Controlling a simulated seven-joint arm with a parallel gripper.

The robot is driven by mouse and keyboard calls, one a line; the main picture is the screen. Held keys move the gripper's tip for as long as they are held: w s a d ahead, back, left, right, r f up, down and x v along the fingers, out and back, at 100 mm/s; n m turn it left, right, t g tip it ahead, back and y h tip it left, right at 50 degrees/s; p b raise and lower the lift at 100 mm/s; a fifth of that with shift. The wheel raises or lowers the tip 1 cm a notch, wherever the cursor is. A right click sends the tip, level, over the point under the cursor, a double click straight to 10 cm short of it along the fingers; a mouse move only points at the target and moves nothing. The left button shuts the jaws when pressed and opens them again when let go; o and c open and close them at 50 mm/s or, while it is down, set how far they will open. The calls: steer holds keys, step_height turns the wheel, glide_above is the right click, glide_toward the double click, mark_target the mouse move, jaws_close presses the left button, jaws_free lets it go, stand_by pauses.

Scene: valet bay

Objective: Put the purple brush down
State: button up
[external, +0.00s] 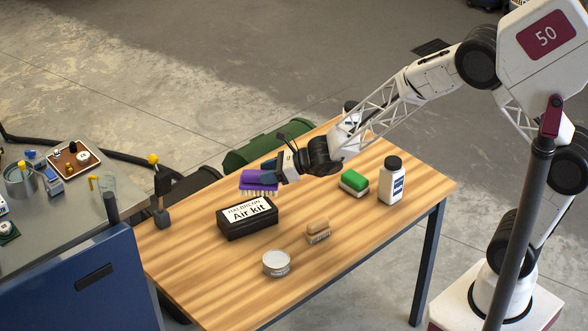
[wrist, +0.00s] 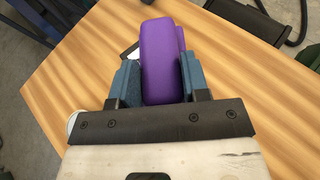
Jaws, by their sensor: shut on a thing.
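The purple brush (external: 260,179) has a purple back and pale bristles that point down. In the wrist view the purple brush (wrist: 163,62) sits between the two blue-grey fingers of my gripper (wrist: 160,82). I cannot tell whether the bristles touch the table or hang a little above it.
A green brush (external: 354,181), white bottle (external: 392,182), tan brush (external: 318,232) and round tin (external: 276,263) stand on the wooden table (external: 200,275). The table's left front is clear.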

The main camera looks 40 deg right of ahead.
steer(key=s+a+n+g+y, duration=0.1)
steer(key=s+a, duration=0.3)
steer(key=a, duration=1)
steer(key=s+a+f+n+g+y, duration=0.1)
steer(key=s+a+n+g, duration=0.2)
steer(key=a, duration=1)
steer(key=shift+s+a+f+n+y, duration=0.15)
steer(key=shift+s+a+n+y, duration=0.2)
steer(key=shift+s, duration=0.25)
steer(key=shift+f, duration=0.1)
step_height(320, 180, down, 6)
steer(key=shift+f, duration=1.9)
steer(key=shift+f, duration=0.15)
steer(key=o, duration=1)
